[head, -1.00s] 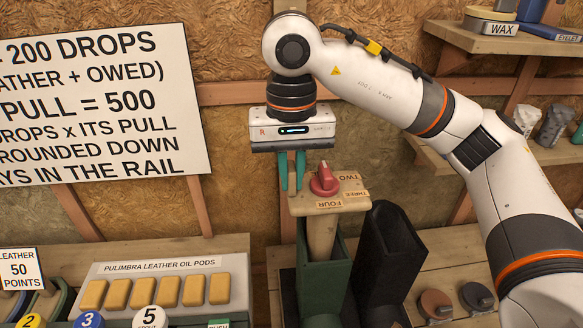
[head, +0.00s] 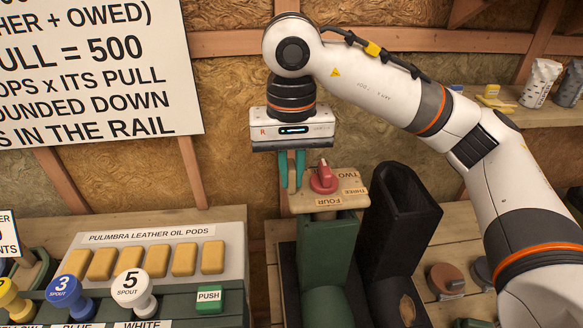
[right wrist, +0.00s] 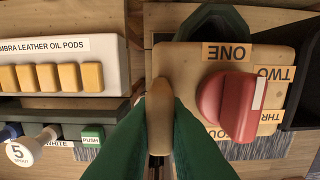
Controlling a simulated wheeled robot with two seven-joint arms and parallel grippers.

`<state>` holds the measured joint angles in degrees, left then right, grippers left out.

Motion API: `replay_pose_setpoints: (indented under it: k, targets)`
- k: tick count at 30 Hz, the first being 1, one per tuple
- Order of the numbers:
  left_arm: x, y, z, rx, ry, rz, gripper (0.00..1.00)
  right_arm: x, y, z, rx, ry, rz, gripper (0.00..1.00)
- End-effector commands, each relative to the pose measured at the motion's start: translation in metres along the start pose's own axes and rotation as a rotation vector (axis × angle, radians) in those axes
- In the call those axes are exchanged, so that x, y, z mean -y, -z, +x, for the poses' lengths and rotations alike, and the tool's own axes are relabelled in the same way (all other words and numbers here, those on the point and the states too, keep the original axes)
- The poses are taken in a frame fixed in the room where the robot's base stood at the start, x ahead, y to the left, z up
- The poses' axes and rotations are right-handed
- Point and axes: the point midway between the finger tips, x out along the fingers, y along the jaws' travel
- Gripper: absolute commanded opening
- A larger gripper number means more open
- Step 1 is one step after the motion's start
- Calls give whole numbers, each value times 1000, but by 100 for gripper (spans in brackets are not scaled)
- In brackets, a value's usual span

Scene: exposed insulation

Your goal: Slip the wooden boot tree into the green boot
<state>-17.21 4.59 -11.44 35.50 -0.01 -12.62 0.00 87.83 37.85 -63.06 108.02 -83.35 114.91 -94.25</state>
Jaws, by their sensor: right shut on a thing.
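The wooden boot tree (head: 300,203) has a flat top block with number labels and a red knob (head: 323,178). My right gripper (head: 291,172) points down, shut on the wooden tab at the block's left edge; the tab also shows between the fingers in the right wrist view (right wrist: 160,110). The green boot (head: 325,250) stands upright beneath the block. Only a short bit of the tree's shaft shows at the boot's opening; the rest is hidden inside. The block appears close above the boot's rim; I cannot tell whether they touch. My left gripper is not in view.
A black boot (head: 398,225) stands right beside the green one. On the left is an oil pod dispenser (head: 232,235) with spout knobs and a green PUSH button (head: 209,299). Round tins (head: 446,280) lie at the right. A shelf (head: 535,117) hangs on the back wall.

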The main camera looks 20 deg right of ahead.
Motion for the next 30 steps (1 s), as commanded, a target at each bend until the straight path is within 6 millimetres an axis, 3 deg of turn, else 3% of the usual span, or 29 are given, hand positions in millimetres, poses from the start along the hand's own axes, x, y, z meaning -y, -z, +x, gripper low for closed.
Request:
replay_pose_setpoints:
  k: [4, 5, 9, 20, 23, 30]
  targets:
    - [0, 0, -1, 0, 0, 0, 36, 0, 0, -1, 1, 0, 0, 0]
    - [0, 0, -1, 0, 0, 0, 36, 0, 0, -1, 1, 0, 0, 16]
    - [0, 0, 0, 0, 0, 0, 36, 0, 0, -1, 1, 0, 0, 38]
    - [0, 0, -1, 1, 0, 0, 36, 0, 0, -6, 2, 0, 0, 38]
    - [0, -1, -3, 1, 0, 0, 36, 0, 0, -20, 4, 0, 1, 38]
    - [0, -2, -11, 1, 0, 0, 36, 0, -1, -73, 7, 0, 3, 38]
